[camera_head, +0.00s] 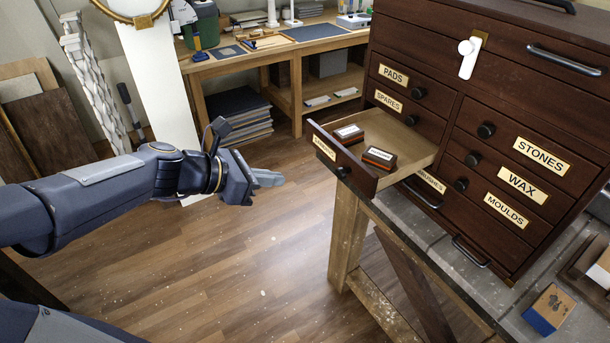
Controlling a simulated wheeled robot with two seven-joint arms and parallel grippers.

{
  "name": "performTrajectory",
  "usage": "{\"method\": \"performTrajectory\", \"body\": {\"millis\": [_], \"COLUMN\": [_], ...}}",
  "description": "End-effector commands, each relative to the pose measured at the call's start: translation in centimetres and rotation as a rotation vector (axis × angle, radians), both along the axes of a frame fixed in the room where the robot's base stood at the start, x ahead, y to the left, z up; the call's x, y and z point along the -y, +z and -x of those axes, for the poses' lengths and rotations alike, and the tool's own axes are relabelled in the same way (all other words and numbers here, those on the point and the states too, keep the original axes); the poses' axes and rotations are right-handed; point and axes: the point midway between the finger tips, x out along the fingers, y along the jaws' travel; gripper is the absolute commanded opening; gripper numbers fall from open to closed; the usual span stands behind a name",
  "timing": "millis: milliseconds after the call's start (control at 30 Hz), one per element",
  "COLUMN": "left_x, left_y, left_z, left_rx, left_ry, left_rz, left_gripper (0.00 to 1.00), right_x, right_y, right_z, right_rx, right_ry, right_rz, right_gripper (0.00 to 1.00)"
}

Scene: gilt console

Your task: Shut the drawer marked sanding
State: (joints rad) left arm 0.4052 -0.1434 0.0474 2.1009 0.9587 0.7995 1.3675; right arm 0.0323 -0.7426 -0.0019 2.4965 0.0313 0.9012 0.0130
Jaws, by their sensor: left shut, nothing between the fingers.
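One drawer (412,152) of the dark wooden chest (455,92) stands pulled out to the left, below the drawers marked PADS and SPARES. The brass label on its front is too slanted for me to read surely. A dark round knob sits on that front. Two small dark blocks with white labels (349,132) lie inside. My left gripper (268,178) is shut and empty, in the air left of the drawer front and apart from it. My right gripper is not in view.
The chest stands on a workbench (362,222) with a wooden leg below the drawer. A wood-and-blue block (549,309) lies at the front right. A white tag (468,58) hangs on the chest. A second bench (270,58) stands behind. Open floor lies around my gripper.

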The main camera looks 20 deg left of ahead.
Motion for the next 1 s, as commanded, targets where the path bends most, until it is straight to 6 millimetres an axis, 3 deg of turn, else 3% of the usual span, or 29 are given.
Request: {"method": "performTrajectory", "body": {"millis": [500,733,1000], "left_x": [5.8,7.8,8.3], "left_y": [-4.9,-4.4,-4.5], "left_z": [-6.3,-8.7,-9.3], "left_rx": [-0.002,0.002,0.003], "left_ry": [-0.009,-0.006,-0.005], "left_rz": [-0.002,-0.006,-0.006], "left_gripper": [0.0,0.0,0.0], "right_x": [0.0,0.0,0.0], "right_y": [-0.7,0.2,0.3], "right_z": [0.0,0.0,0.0], "right_rx": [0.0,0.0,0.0], "right_ry": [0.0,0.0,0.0], "right_rz": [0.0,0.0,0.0], "right_gripper": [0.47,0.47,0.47]}}
